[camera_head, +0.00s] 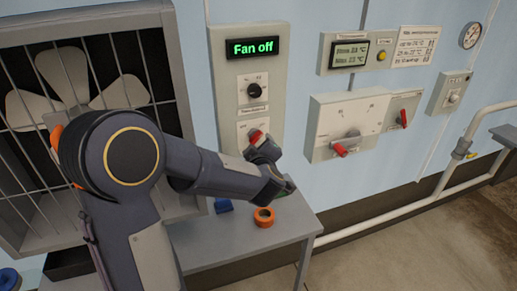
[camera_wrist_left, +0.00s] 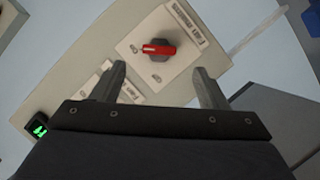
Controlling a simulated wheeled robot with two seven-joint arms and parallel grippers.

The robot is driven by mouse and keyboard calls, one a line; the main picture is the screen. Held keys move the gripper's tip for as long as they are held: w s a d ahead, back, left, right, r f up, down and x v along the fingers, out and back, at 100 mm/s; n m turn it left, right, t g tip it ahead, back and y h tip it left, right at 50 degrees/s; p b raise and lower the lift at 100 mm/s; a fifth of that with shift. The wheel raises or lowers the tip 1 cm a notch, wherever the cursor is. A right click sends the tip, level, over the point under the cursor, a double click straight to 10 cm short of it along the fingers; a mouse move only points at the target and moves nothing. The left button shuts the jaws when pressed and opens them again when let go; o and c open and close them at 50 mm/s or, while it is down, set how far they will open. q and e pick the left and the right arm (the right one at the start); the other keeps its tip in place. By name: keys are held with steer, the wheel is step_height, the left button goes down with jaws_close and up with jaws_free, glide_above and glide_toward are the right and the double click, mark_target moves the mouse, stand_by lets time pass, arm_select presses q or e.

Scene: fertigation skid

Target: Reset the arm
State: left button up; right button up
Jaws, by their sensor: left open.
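My left arm reaches across the head view to a grey fan control panel (camera_head: 224,80) on the wall. My left gripper (camera_head: 262,149) is just in front of the panel's lower part, near a red-handled rotary switch (camera_head: 257,136). In the left wrist view my left gripper (camera_wrist_left: 159,72) is open, with nothing between its fingers. The red handle (camera_wrist_left: 158,49) shows just beyond the fingertips, apart from them. A black knob (camera_head: 254,90) sits above the red switch. My right gripper is in neither view.
A barred fan (camera_head: 75,85) is behind my arm at left. A grey table (camera_head: 240,240) below the panel holds an orange ring-shaped object (camera_head: 264,216) and a blue object (camera_head: 223,206). A box with red levers (camera_head: 345,125) and white pipes (camera_head: 400,209) are to the right.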

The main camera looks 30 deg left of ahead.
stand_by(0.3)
arm_select(q)
steer(key=s+d+r+m+h, duration=0.4)
steer(key=s+d+m+h, duration=0.4)
steer(key=s+d+h, duration=0.25)
steer(key=s+d+f+m+g, duration=0.1)
steer(key=s+f+m+g, duration=0.2)
steer(key=s, duration=0.7)
steer(key=s+d+f+m+g+h, duration=0.1)
steer(key=s+f+m+g, duration=0.2)
steer(key=s, duration=0.7)
step_height(320, 180, down, 2)
steer(key=shift+g, duration=0.4)
steer(key=shift+c, duration=0.3)
